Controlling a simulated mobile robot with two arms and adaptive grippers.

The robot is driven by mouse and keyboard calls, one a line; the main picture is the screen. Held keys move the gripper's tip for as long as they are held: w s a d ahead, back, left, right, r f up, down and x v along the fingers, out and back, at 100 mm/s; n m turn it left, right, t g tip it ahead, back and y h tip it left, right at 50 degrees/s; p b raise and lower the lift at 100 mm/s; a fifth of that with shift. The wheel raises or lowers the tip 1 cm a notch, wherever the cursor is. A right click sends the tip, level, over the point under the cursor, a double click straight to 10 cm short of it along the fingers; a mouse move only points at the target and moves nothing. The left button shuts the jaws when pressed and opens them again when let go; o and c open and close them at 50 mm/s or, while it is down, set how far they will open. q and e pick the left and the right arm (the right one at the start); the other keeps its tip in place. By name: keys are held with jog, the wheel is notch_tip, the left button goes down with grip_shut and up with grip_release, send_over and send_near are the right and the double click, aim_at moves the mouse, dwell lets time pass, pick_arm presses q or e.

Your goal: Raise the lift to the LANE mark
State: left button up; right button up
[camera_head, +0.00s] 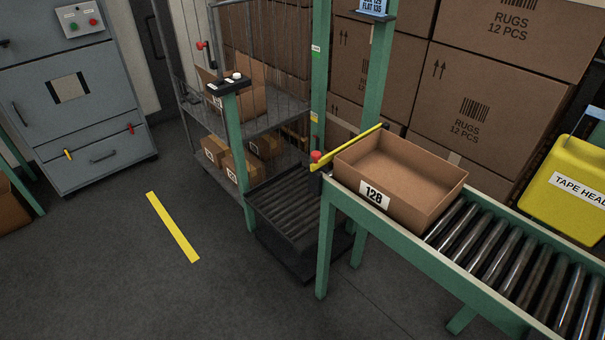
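The lift's roller platform (283,210) sits low, close to the floor, between green posts, below the height of the roller conveyor (500,262). It looks empty. A short green post (236,150) holds a black control box (229,84) with a pale button on top. Neither of my grippers is in view.
An open carton marked 128 (375,193) rests at the conveyor's lift end, behind a yellow bar (348,148) with a red knob (316,156). A wire cage (245,125) with boxes stands behind.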

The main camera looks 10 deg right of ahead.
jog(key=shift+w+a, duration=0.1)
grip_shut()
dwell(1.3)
